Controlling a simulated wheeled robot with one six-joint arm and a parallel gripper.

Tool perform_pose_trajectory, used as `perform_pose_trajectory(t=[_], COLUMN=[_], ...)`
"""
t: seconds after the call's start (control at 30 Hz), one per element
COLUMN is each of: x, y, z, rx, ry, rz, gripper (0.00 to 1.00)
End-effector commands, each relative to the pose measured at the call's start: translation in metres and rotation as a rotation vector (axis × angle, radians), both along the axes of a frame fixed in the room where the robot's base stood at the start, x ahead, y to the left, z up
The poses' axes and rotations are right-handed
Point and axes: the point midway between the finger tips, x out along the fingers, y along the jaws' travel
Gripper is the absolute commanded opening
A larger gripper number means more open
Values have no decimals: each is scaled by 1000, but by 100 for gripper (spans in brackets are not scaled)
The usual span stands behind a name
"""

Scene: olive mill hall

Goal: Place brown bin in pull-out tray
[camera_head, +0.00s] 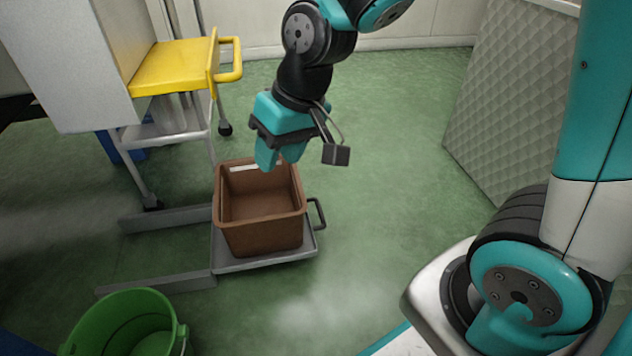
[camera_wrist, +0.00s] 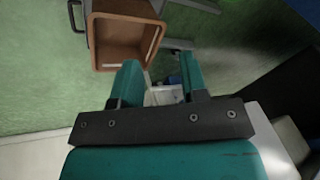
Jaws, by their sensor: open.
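The brown bin (camera_head: 262,232) stands upright and looks empty on the grey pull-out tray (camera_head: 235,264). The tray is drawn out on its rails and has a dark handle (camera_head: 318,213) at its right end. My gripper (camera_head: 278,160) is over the far rim of the bin, pointing down, and hides part of that rim. In the wrist view my gripper (camera_wrist: 160,82) has its two teal fingers apart with nothing between them. There the bin (camera_wrist: 117,60) lies beyond the fingertips, with part of the tray (camera_wrist: 125,6) beside it.
A green bucket (camera_head: 130,325) stands on the floor at the lower left. A white machine frame with a yellow chute (camera_head: 175,66) rises behind the tray. A quilted panel (camera_head: 515,95) stands at the right. The green floor right of the tray is clear.

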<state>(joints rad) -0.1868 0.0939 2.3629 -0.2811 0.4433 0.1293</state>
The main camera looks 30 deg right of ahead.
Motion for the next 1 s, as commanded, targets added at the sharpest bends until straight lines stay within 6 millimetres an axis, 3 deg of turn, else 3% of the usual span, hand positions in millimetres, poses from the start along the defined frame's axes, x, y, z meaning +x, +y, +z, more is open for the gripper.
perform_pose_trajectory(t=[0.03, 0.1, 0.2, 0.3, 0.43, 1.0], x=[-30, -67, -108, -133, -144, -142], y=[8, 15, 19, 20, 20, 20], z=[18, 34, 47, 53, 55, 55], rx=[14, 27, 34, 37, 36, 36], ry=[0, 12, 23, 30, 34, 33], rz=[84, 191, 311, 385, 420, 416], gripper=[40, 40, 40, 40, 40, 40])
